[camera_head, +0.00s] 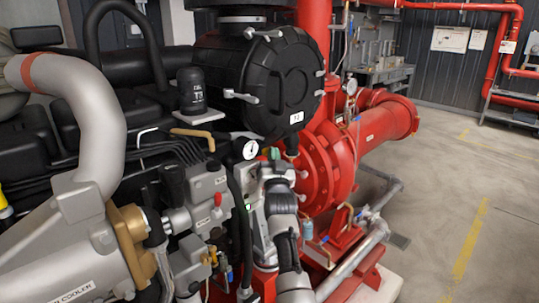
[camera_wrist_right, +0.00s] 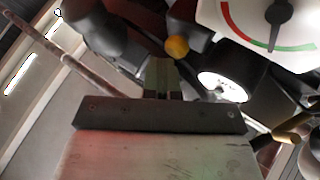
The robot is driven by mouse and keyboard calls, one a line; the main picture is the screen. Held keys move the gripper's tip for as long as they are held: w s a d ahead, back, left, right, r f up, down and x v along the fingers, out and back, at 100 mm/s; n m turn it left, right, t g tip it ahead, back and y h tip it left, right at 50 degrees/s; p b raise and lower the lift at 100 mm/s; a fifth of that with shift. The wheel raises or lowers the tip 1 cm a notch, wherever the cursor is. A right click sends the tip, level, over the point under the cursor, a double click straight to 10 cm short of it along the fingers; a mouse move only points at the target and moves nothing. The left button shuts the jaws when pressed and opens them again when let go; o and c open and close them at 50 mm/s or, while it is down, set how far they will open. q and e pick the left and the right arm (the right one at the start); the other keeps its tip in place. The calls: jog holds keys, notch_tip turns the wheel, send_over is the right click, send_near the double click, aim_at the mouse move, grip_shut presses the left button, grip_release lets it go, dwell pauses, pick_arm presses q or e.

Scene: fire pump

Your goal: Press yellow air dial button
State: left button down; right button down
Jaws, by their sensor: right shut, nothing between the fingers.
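The yellow button (camera_wrist_right: 177,47) shows in the right wrist view as a small round yellow-orange knob, just beyond the fingertips of my right gripper (camera_wrist_right: 163,72). The fingers are shut and empty. I cannot tell whether they touch the button. A white dial gauge (camera_wrist_right: 222,86) is right of the fingers, and a larger dial with red and green arcs (camera_wrist_right: 272,22) is at the top right. In the head view my right gripper (camera_head: 266,165) is beside a small white round gauge (camera_head: 250,150); I cannot make out the yellow button there. My left gripper is out of view.
A black round housing (camera_head: 275,85) stands above the gauge. Silver engine piping (camera_head: 85,130) and hoses crowd the left. A red pump casing (camera_head: 325,165) stands right of my arm. The floor (camera_head: 480,200) at the right is open.

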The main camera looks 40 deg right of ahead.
dwell(0.3)
jog(key=shift+s+p, duration=0.7)
jog(key=shift+s, duration=0.4)
jog(key=s+p, duration=0.2)
jog(key=s, duration=0.1)
jog(key=s+p, duration=0.1)
jog(key=s, duration=0.1)
jog(key=shift+d, duration=0.3)
jog(key=shift+w, duration=0.1)
